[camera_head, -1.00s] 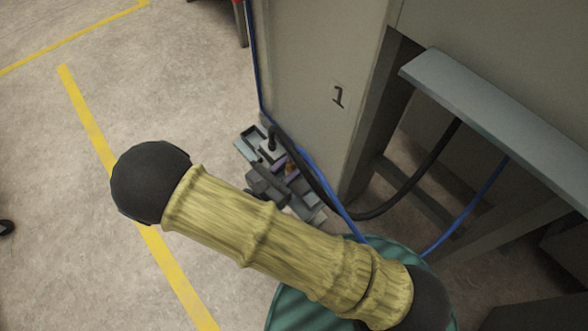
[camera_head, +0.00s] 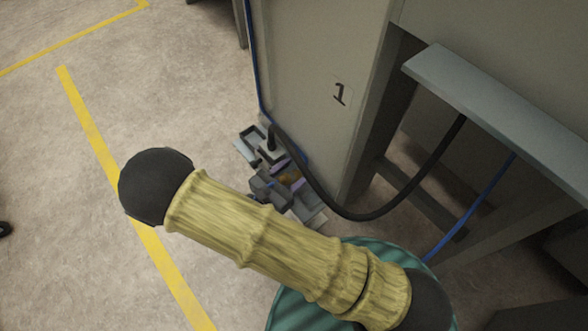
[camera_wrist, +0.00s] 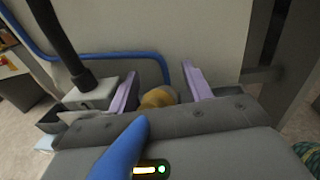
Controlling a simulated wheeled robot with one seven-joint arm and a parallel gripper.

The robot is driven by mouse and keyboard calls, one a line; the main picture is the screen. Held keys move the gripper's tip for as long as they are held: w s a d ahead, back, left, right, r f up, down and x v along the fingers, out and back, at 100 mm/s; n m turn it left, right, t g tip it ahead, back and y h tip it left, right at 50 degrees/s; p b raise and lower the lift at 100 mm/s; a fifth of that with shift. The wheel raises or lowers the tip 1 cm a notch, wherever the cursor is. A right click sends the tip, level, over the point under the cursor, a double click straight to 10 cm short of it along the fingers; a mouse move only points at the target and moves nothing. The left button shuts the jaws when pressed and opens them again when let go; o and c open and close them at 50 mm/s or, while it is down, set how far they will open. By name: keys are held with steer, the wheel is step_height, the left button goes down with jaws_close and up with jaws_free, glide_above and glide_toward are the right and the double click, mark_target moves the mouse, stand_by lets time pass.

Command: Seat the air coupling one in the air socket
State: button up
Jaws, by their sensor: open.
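My gripper (camera_wrist: 160,78) is open, with one purple finger to each side of a brass-coloured round part (camera_wrist: 158,97) in the wrist view. This may be the air coupling, partly hidden behind my gripper's grey body. A blue hose (camera_wrist: 105,55) runs behind the fingers and bends down near the brass part. Another blue piece (camera_wrist: 120,148) crosses close to the camera. I cannot make out the air socket or whether anything is seated.
A black hose (camera_wrist: 62,45) enters a pale grey block (camera_wrist: 90,93) left of the fingers. It also hangs along the cabinet (camera_head: 310,90) marked 1 in the head view. A grey beam (camera_head: 500,120) juts out at right. Open floor (camera_head: 190,100) lies at left.

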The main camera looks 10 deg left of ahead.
steer(key=p+v, duration=0.2)
steer(key=v, duration=1)
steer(key=shift+w+d, duration=0.1)
steer(key=shift+w, duration=0.05)
